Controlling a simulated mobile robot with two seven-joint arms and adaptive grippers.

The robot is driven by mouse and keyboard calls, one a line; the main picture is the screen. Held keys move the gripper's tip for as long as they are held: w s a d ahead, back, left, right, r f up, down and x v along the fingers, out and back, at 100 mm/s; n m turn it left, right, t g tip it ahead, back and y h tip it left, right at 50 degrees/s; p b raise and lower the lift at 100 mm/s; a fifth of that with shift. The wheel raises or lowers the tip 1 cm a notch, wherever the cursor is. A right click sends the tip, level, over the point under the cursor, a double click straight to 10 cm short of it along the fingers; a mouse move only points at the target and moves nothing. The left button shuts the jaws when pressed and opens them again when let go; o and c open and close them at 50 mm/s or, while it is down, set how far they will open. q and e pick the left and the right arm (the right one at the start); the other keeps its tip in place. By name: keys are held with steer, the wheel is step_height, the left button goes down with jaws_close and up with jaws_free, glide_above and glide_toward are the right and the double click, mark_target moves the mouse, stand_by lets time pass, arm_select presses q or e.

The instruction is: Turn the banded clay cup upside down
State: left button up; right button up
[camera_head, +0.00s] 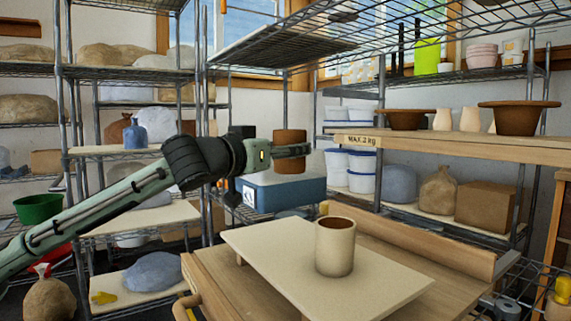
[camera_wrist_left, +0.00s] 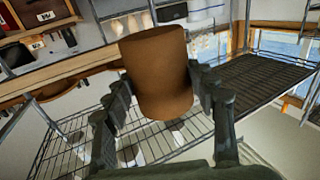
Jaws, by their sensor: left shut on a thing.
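My left gripper (camera_head: 294,151) reaches in from the left and is shut on a brown clay cup (camera_head: 289,146). It holds the cup up in the air, roughly upright, with a finger across its side. In the left wrist view the same cup (camera_wrist_left: 158,75) sits between the two fingers (camera_wrist_left: 160,95); no band is clear on it, and I cannot tell which end is open. A second cup (camera_head: 335,252), cream with a brown inside, stands mouth up on the pale board (camera_head: 285,265). My right gripper is not in view.
A blue box (camera_head: 290,192) shows below the held cup. A wooden shelf (camera_head: 470,146) marked "MAX 2 kg" at right carries brown bowls and small pale vessels. Wire racks stand behind and at left. The pale board has free room around the cream cup.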

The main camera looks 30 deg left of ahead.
mark_target(281, 133)
arm_select(q)
step_height(281, 133, up, 3)
steer(key=shift+r, duration=0.1)
step_height(281, 133, up, 10)
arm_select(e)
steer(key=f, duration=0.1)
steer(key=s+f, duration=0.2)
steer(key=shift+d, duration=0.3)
arm_select(q)
steer(key=shift+f, duration=0.2)
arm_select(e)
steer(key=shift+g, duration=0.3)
